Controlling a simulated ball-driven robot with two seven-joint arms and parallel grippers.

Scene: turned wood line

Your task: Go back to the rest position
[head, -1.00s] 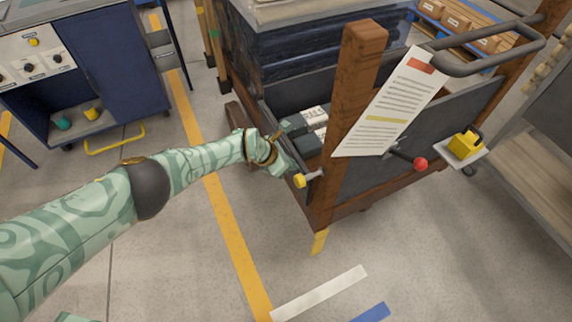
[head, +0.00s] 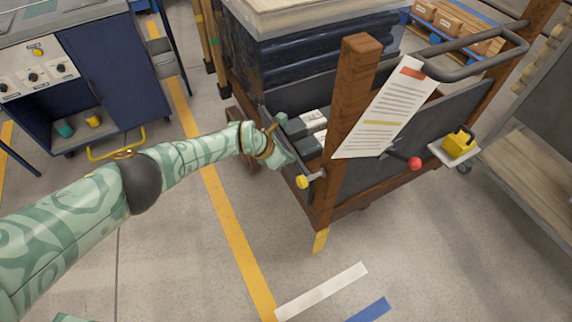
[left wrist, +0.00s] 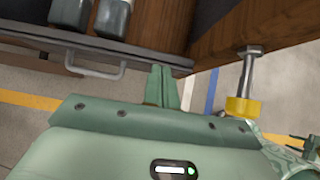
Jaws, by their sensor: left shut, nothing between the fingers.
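My left arm reaches in from the left in the head view. Its gripper (head: 281,153) is beside the left end of a dark wooden cart (head: 352,110), near a yellow-tipped knob (head: 302,181). In the left wrist view the gripper's fingers (left wrist: 163,86) are shut together with nothing between them. They point at the cart's rim beside a grey bar handle (left wrist: 93,68). I cannot tell whether they touch the cart. My right gripper is not in view.
Grey-and-white containers (head: 305,124) lie inside the cart. A paper sheet (head: 383,110) hangs by its post. A red knob (head: 415,163) and a yellow object on a small shelf (head: 457,147) stick out at right. A blue cabinet (head: 115,85) stands at left.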

